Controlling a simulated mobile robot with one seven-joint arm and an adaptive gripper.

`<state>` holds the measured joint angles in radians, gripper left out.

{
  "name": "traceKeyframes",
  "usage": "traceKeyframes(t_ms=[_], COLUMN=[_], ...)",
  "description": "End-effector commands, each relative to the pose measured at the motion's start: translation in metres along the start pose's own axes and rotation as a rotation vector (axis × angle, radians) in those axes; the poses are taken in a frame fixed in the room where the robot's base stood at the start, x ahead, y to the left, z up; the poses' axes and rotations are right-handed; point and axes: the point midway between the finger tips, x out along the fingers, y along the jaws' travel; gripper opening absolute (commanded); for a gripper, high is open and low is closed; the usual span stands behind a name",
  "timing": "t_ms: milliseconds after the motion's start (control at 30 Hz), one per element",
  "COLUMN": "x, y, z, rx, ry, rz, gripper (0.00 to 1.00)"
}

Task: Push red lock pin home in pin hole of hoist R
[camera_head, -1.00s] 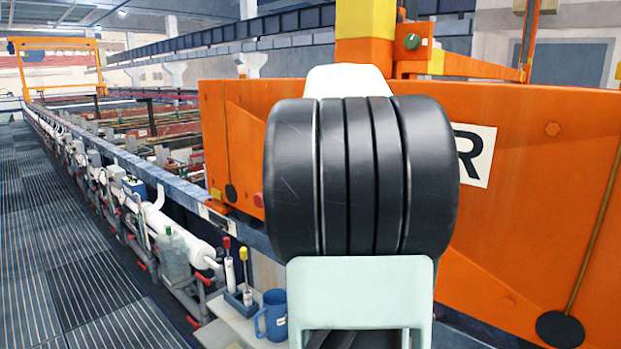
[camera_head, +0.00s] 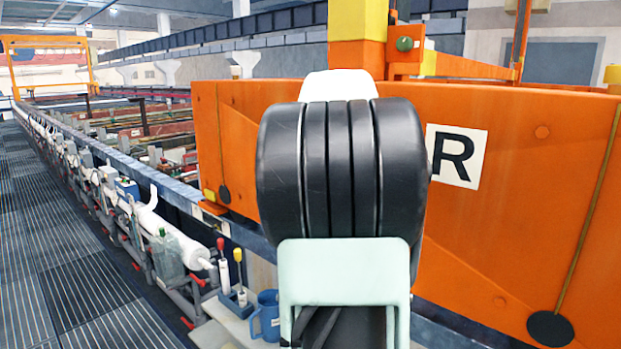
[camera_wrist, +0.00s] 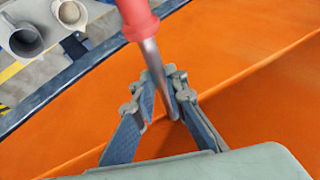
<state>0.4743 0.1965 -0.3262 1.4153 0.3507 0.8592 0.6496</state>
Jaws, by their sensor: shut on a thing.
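The red lock pin shows in the wrist view as a red handle (camera_wrist: 138,16) with a grey metal shank. My gripper (camera_wrist: 163,85) is shut on the shank, and the handle stands out beyond the fingers. The shank's lower end is between the fingers, over an orange surface. Hoist R is the large orange body (camera_head: 500,240) with the white R sign in the head view. It also fills much of the wrist view (camera_wrist: 260,75). My black and pale green arm hides my gripper and the pin in the head view. I cannot make out the pin hole.
A blue mug (camera_head: 266,315) stands on a pale shelf at the lower middle of the head view. A red-handled tool (camera_head: 221,262) and a yellow-handled tool (camera_head: 239,276) stand beside it. Pipes line the rail at left. The grated walkway (camera_head: 60,250) is clear.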

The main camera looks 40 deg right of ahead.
Motion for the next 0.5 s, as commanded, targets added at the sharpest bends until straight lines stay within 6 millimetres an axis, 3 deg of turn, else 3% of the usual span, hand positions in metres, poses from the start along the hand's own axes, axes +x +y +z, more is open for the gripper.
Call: traceKeyframes(t_ms=[500], x=[0.003], y=[-0.001], z=[-0.013], rx=[0.001], ry=[0.003], rz=[-0.003], gripper=[0.0])
